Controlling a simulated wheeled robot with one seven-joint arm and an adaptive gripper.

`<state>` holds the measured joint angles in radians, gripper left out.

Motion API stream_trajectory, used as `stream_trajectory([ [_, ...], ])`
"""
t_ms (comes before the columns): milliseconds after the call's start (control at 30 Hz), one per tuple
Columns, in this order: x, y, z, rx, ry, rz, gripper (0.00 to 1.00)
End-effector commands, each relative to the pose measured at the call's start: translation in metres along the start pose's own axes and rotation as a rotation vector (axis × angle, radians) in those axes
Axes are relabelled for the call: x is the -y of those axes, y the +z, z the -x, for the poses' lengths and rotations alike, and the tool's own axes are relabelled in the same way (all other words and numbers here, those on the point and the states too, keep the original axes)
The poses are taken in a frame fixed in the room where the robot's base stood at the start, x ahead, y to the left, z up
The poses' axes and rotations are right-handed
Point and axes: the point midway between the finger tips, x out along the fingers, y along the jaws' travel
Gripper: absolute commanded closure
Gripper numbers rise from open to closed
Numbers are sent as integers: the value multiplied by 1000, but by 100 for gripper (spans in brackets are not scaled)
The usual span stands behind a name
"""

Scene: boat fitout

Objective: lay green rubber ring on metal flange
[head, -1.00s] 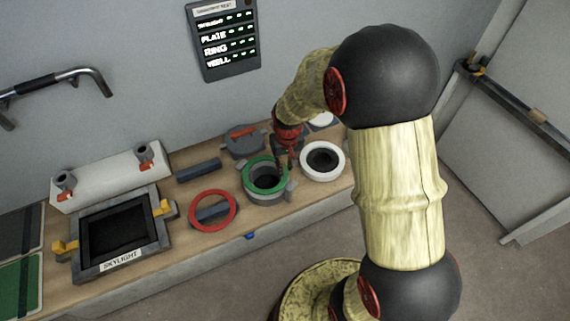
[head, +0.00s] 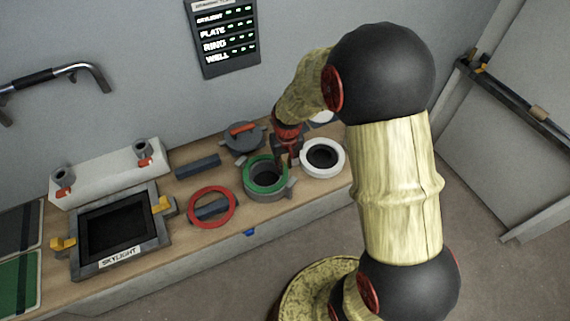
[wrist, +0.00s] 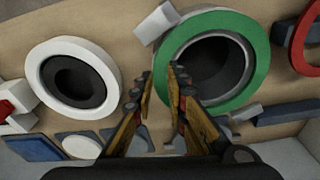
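The green rubber ring (head: 249,174) lies on top of the grey metal flange (head: 266,195), around its dark round opening. In the wrist view the ring (wrist: 262,62) looks flat, with the flange's inner wall (wrist: 243,70) showing inside it. Its lower left part is hidden behind a finger. My gripper (wrist: 159,80) is open, with a gap between its fingertips, at the ring's left edge in the wrist view. I cannot tell whether a finger touches the ring. In the head view my gripper (head: 284,160) is at the ring's upper right side.
A white ring-shaped part (head: 322,174) stands close to the right of the flange. A red ring (head: 190,208) lies to the left over a dark block. A grey lidded part (head: 244,138) is behind. The skylight frame (head: 160,232) is farther left.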

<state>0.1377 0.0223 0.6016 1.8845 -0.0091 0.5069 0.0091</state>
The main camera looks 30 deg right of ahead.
Motion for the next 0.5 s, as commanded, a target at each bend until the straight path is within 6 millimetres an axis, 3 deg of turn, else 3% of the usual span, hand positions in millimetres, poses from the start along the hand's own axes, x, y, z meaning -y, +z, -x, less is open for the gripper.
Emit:
stream_trajectory([
  [33,0,6,-7,13,0,0,82],
  [367,0,8,-8,16,0,1,64],
  [500,0,6,-6,13,0,0,64],
])
